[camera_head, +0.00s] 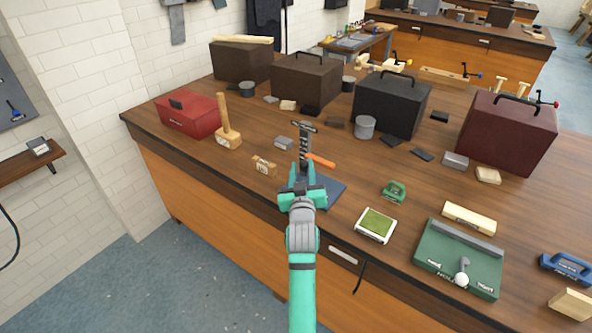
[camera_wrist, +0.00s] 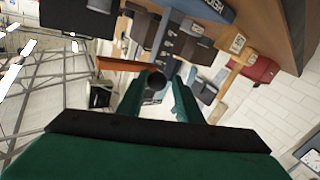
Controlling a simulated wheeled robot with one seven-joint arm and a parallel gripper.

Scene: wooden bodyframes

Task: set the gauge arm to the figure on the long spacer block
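The gauge has a dark upright post (camera_head: 304,142) with marks, on a blue base (camera_head: 329,190). Its orange arm (camera_head: 320,160) sticks out to the right of the post. My gripper (camera_head: 304,172) is in front of the post, above the base. In the wrist view its two teal fingers (camera_wrist: 158,82) stand apart, with a dark round knob (camera_wrist: 154,80) in the gap and the orange arm (camera_wrist: 120,65) beside it. I cannot tell whether the fingers touch the knob. A long pale block (camera_head: 469,217) lies at the right, possibly the spacer; I see no readable figure on it.
A small marked wooden block (camera_head: 264,165) and a mallet (camera_head: 228,132) are left of the gauge. A green-topped pad (camera_head: 376,225), a green clamp-like item (camera_head: 395,191) and a green tray (camera_head: 430,259) are to the right. Dark toolboxes (camera_head: 390,104) stand behind.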

